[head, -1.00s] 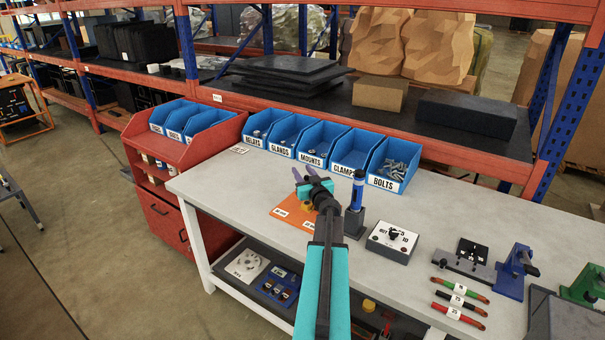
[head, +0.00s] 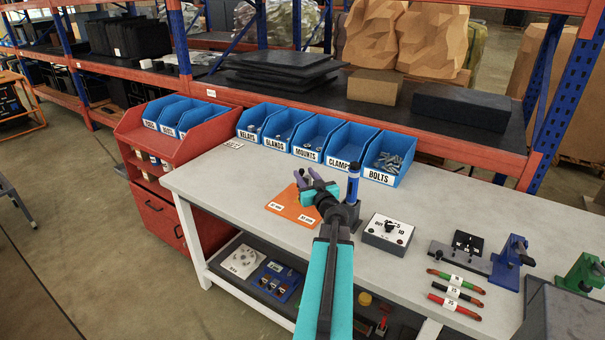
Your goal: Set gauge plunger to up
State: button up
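A blue upright cylinder with a dark top (head: 353,182), which looks like the gauge plunger, stands on a dark base on the grey bench. The gripper is apart from the cylinder's upper part. I cannot tell how far up the plunger is.
A dial box (head: 388,231) stands right of the cylinder. An orange mat (head: 283,207) lies below the gripper. Blue labelled bins (head: 376,173) line the back. Cables (head: 455,291), a blue clamp (head: 510,262) and a green one are at right. The bench's front left is clear.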

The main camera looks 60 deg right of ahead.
jog(key=v, duration=0.6)
jog(key=shift+s+b, duration=0.15)
jog(key=shift+b, duration=0.25)
jog(key=shift+a, duration=0.1)
